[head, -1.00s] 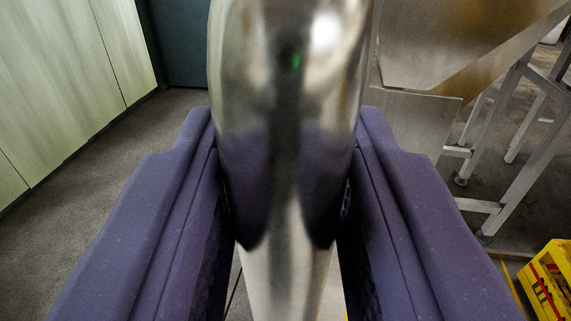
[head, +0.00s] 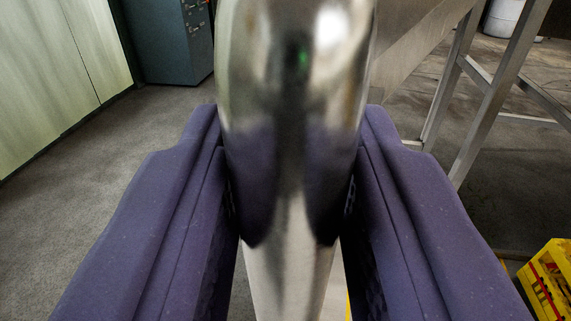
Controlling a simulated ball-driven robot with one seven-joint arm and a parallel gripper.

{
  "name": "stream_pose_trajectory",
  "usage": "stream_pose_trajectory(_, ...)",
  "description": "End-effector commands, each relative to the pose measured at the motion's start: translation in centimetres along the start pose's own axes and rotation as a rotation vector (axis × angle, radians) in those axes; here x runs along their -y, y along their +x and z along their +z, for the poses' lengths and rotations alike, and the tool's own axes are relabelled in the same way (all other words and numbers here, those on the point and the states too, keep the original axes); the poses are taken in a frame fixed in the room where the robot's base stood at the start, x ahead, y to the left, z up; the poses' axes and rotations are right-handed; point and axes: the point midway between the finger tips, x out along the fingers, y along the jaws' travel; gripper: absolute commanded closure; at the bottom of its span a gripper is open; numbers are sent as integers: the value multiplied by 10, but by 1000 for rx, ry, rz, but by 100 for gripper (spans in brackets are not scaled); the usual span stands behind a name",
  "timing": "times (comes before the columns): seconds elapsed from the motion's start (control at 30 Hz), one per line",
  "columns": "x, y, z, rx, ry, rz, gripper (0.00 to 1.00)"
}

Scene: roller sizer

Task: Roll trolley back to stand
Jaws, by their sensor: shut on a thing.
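My gripper (head: 290,190) fills the middle of the head view. Its two purple jaws are shut on a shiny, polished metal bar, which I take to be the trolley's handle (head: 295,90). The bar runs up and out of the top of the picture, and a paler metal part of it (head: 288,280) shows below between the jaws. The rest of the trolley is mostly hidden by the bar and jaws. I cannot make out the stand for certain.
A yellow crate (head: 550,285) is at the lower right. A metal frame with legs (head: 480,110) stands at the right. A dark cabinet (head: 170,40) is at the back left, beside a pale wall (head: 60,75). Grey floor (head: 120,150) is clear at the left.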

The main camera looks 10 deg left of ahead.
Motion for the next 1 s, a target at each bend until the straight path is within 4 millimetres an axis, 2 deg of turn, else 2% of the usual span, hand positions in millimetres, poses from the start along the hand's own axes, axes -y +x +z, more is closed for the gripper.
stream_pose_trajectory(0.03, -13, -3, 4, 0, -4, 5, 100)
stream_pose_trajectory(0.1, -25, -5, 3, -1, -4, 4, 100)
stream_pose_trajectory(0.33, -53, -11, 2, 1, -2, 3, 100)
stream_pose_trajectory(0.53, -62, -13, 1, 2, 0, 1, 100)
stream_pose_trajectory(0.9, -64, -13, 0, 1, -2, 5, 100)
stream_pose_trajectory(0.93, -64, -13, 0, 1, -2, 5, 61)
stream_pose_trajectory(1.0, -64, -13, -1, 1, -2, 5, 49)
